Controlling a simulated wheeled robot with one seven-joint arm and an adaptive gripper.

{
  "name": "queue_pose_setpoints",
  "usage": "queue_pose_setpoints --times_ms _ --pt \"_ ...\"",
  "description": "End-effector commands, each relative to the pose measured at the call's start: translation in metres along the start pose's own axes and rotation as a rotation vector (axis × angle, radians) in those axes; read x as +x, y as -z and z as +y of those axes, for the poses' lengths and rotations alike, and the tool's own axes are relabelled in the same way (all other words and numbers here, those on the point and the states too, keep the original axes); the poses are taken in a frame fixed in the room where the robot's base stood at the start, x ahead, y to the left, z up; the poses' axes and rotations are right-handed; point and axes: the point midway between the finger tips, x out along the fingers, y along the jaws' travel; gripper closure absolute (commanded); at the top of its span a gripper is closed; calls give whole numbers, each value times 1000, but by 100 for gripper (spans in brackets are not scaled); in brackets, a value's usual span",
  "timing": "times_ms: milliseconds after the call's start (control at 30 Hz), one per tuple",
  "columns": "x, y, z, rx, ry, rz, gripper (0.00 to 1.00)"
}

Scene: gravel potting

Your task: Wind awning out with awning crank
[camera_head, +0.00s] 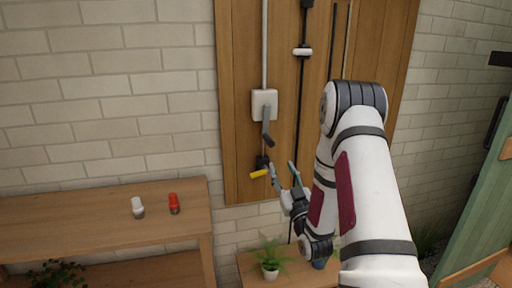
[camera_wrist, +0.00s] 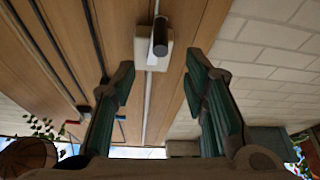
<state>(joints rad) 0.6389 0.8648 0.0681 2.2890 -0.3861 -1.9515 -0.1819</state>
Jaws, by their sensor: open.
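The awning crank (camera_head: 267,123) has a light grey box on a wooden wall panel, a grey arm slanting down, and a dark handle (camera_head: 268,140). A pale vertical rod runs up from the box. My gripper (camera_head: 281,167) is open and empty, a little below and right of the handle in the head view. In the wrist view, the dark handle (camera_wrist: 160,38) and its pale box (camera_wrist: 150,52) lie beyond the gap between my two green fingers (camera_wrist: 158,82). The handle is apart from both fingers. The awning itself is not clearly seen.
A yellow-handled item (camera_head: 258,174) hangs just left of my fingers. Dark rods, one with a white block (camera_head: 302,52), run along the panel on the right. A wooden shelf (camera_head: 70,220) at left holds a white shaker and a red one. A potted plant (camera_head: 271,266) stands below.

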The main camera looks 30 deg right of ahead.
Motion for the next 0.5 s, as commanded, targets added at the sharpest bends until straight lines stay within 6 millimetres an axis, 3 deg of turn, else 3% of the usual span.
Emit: queue_pose_setpoints --times_ms 167,500 --pt "16 2 1 -13 1 6 60" --pt "82 2 0 -8 0 6 60"
